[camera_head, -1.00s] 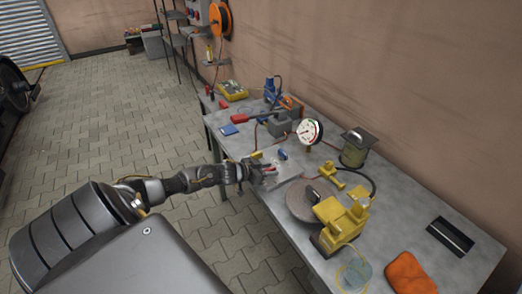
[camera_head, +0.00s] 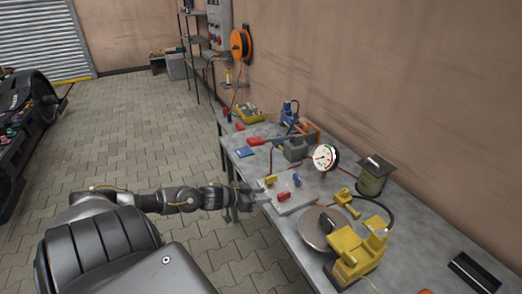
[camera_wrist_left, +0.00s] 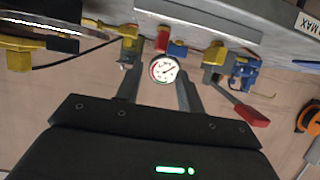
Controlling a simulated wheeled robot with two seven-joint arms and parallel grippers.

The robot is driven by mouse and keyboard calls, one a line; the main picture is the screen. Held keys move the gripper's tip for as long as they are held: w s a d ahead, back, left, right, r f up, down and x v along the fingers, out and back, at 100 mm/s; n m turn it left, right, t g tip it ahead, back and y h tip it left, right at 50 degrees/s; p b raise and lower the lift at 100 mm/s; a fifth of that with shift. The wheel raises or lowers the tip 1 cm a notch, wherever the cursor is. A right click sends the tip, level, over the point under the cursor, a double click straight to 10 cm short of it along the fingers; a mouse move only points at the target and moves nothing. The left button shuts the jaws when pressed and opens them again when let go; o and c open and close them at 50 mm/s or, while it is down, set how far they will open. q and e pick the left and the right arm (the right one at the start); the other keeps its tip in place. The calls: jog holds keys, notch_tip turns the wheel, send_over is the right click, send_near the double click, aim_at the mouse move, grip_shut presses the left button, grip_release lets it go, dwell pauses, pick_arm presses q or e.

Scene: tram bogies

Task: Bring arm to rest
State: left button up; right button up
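My left gripper (camera_head: 252,198) reaches in from the left to the near edge of the workbench (camera_head: 408,237). In the left wrist view its two fingers (camera_wrist_left: 158,88) stand apart with nothing held between them. A round white pressure gauge (camera_head: 326,157) stands on the bench behind the gripper; it also shows between the fingers in the left wrist view (camera_wrist_left: 164,70), farther off. A grey plate (camera_head: 296,200) with small red, blue and yellow pieces lies just right of the gripper. My right gripper is in neither view.
A yellow device (camera_head: 358,250) and a round grey disc (camera_head: 322,230) stand on the bench's near part. A green canister (camera_head: 374,178) stands near the wall. An orange reel (camera_head: 241,45) hangs on the wall. The paved floor (camera_head: 130,140) left of the bench is clear.

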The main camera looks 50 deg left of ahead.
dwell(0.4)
pick_arm(q)
jog(key=s+a+f+m+g+y, duration=0.1)
jog(key=s+a+f+y, duration=0.1)
jog(key=a+f, duration=0.35)
jog(key=s+a+f+m+g+y, duration=0.1)
jog(key=s+a+f+y, duration=0.2)
jog(key=a+f, duration=0.3)
jog(key=s+f+g+y, duration=0.1)
jog(key=s+f+g, duration=0.1)
jog(key=s+f, duration=0.55)
jog(key=s+f+g+y, duration=0.1)
jog(key=s+f, duration=0.3)
jog(key=f, duration=0.6)
jog(key=s+d+f+n+g+h, duration=0.1)
jog(key=s+d+f+g, duration=0.2)
jog(key=s+d+f, duration=0.5)
jog(key=s+d+f+n+g, duration=0.1)
jog(key=s+d+f+g, duration=0.1)
jog(key=s+d+f, duration=0.65)
jog(key=s+d+f+g+h, duration=0.1)
jog(key=s+d, duration=0.4)
jog(key=d, duration=0.3)
jog(key=s+d+f+g+h, duration=0.1)
jog(key=s+d+f, duration=0.1)
jog(key=s+d, duration=0.3)
jog(key=d, duration=0.3)
jog(key=shift+s+n, duration=0.25)
jog(key=shift+n, duration=0.15)
